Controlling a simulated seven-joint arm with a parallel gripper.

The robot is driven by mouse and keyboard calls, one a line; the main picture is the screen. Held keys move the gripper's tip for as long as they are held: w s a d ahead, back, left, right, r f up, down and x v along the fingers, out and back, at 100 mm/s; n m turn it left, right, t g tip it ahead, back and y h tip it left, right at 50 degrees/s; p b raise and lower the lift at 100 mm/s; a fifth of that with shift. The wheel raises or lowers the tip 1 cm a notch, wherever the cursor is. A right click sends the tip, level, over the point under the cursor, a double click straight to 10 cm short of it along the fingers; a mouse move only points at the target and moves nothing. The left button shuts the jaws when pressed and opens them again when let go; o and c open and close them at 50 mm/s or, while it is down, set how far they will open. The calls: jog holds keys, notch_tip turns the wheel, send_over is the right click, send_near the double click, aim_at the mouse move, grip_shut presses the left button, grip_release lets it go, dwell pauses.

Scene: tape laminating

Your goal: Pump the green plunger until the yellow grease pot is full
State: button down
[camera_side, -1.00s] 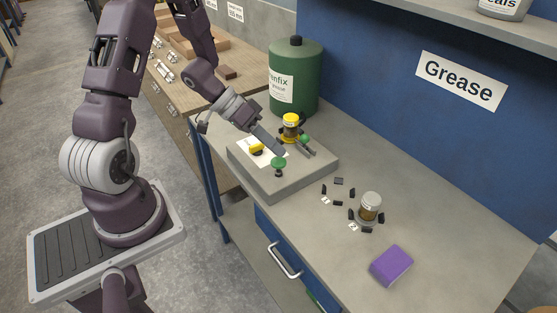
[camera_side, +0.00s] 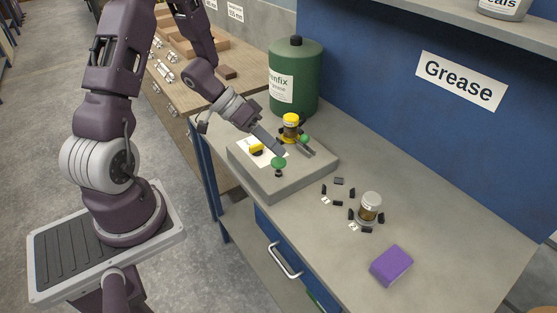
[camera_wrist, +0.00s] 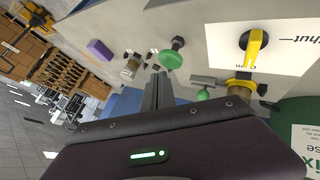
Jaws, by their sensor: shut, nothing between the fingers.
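The green plunger (camera_side: 279,163) is a round knob on a dark stem, standing up from the grey block (camera_side: 262,178) on the bench. It also shows in the wrist view (camera_wrist: 171,60). The yellow grease pot (camera_side: 291,121) has a yellow top and an amber body, and stands upright at the back of the block. The wrist view shows it partly hidden (camera_wrist: 240,86); I cannot tell its fill level. My gripper (camera_side: 281,151) is shut and empty, its fingertips close to the plunger knob. I cannot tell whether they touch it. The fingers also show in the wrist view (camera_wrist: 158,92).
A yellow valve handle (camera_side: 257,149) sits on a white label on the block. A small green ball (camera_side: 304,139) is beside the pot. A green drum (camera_side: 296,80) stands behind. A capped jar (camera_side: 370,208), black pegs and a purple block (camera_side: 391,265) lie to the right.

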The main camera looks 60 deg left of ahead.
aim_at(278, 161)
jog(key=shift+f, duration=0.1)
jog(key=shift+f, duration=0.35)
jog(key=shift+f, duration=1.3)
dwell(1.0)
jog(key=shift+r, duration=1.75)
jog(key=shift+r, duration=2.5)
